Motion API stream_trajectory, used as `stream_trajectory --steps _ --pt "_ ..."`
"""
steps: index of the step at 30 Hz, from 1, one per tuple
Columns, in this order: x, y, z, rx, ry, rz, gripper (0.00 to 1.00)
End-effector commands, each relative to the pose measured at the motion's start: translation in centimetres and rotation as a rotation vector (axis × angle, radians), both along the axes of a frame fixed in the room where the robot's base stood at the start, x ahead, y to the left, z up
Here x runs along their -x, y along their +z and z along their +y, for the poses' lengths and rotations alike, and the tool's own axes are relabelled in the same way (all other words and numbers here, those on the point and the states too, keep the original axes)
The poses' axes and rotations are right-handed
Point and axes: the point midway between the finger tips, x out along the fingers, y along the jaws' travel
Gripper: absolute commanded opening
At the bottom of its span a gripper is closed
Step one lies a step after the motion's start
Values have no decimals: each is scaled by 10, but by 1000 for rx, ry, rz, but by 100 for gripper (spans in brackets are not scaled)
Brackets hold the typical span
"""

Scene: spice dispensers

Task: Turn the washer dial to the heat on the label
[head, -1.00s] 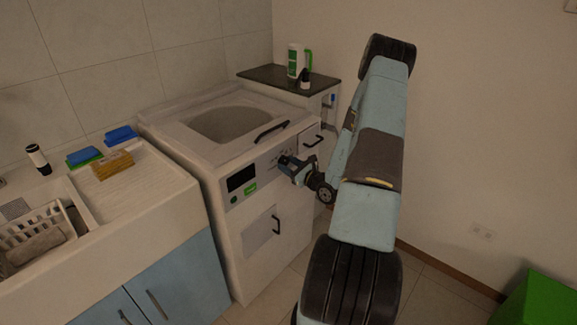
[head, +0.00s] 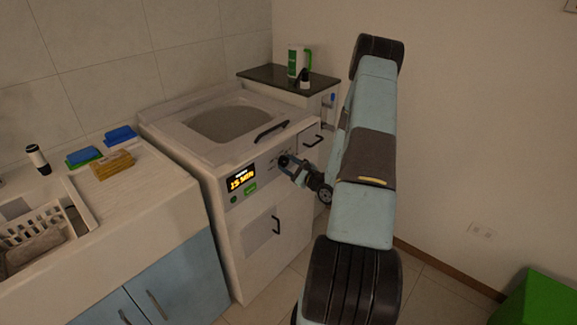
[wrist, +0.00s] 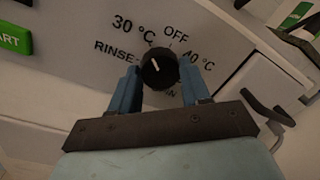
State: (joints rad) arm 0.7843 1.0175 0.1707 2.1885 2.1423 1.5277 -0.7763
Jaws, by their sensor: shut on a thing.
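The washer (head: 262,272) is a white machine with a front panel. Its dial (wrist: 160,68) is a round black knob with a white pointer mark, seen in the wrist view. Around it are printed 30 °C at upper left, OFF above, 40 °C at right, RINSE at left and a partly hidden word below. The white mark lies on the knob's left half; I cannot tell exactly which setting it marks. My gripper (wrist: 162,78) is shut on the dial, one blue finger on each side. In the head view my gripper (head: 291,164) is at the panel.
The washer display (head: 240,181) glows orange above a green START button (head: 251,189). A bottle (head: 305,80) and a white-green container (head: 294,61) stand on a dark shelf (head: 268,77). A sink counter (head: 165,190) adjoins at left. A green box (head: 540,300) is at lower right.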

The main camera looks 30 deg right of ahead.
Motion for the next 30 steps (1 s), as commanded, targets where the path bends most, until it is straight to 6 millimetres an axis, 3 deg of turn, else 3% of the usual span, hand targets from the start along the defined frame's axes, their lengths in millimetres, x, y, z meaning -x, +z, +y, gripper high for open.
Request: stream_trajectory --steps 6,7,15,24,30 --pt "2 -2 -1 0 -3 6 16" --pt "2 -2 -1 0 -3 6 48" --pt "1 -1 -1 -1 -1 3 72" --pt "3 -1 -1 -1 0 3 72" --pt "26 -2 -9 -2 -2 3 72"
